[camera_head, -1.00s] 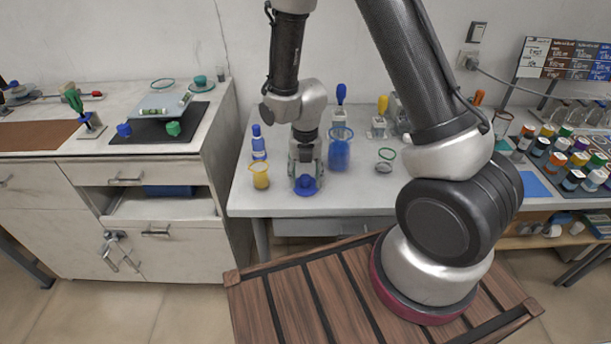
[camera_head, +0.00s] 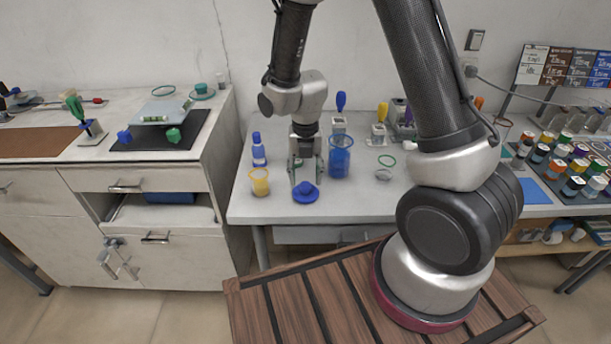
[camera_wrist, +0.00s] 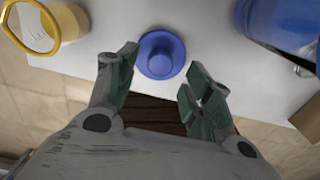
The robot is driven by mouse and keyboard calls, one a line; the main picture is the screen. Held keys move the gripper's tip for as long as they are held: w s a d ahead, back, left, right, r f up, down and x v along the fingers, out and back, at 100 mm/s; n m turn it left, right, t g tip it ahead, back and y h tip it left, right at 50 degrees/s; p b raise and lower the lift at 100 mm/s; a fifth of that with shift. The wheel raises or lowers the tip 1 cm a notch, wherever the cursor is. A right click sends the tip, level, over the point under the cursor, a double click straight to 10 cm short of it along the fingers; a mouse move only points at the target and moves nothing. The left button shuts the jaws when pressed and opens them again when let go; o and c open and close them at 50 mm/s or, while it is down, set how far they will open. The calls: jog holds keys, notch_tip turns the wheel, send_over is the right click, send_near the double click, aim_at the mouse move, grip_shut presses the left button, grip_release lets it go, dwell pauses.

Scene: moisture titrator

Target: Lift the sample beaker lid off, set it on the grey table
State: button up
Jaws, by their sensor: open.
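A blue round lid with a raised knob (camera_head: 306,193) lies flat on the grey table (camera_head: 350,205) near its front edge. In the wrist view the lid (camera_wrist: 160,53) shows between and just beyond my fingertips. My gripper (camera_head: 305,176) is open and empty, pointing down, above and slightly behind the lid, apart from it. The wrist view shows its two fingers (camera_wrist: 160,62) spread wide. A tall blue beaker (camera_head: 340,160) stands to the right of the gripper with its top open. A shorter yellow beaker (camera_head: 259,183) stands to the left, also open.
A blue bottle (camera_head: 258,150) stands behind the yellow beaker. A small green-rimmed dish (camera_head: 384,170) sits right of the blue beaker. Tools in holders stand at the back, and several small bottles fill a rack (camera_head: 575,165) at the right. The table front right of the lid is clear.

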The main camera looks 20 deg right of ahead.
jog(key=shift+r, duration=2.1)
notch_tip(320, 180, up, 12)
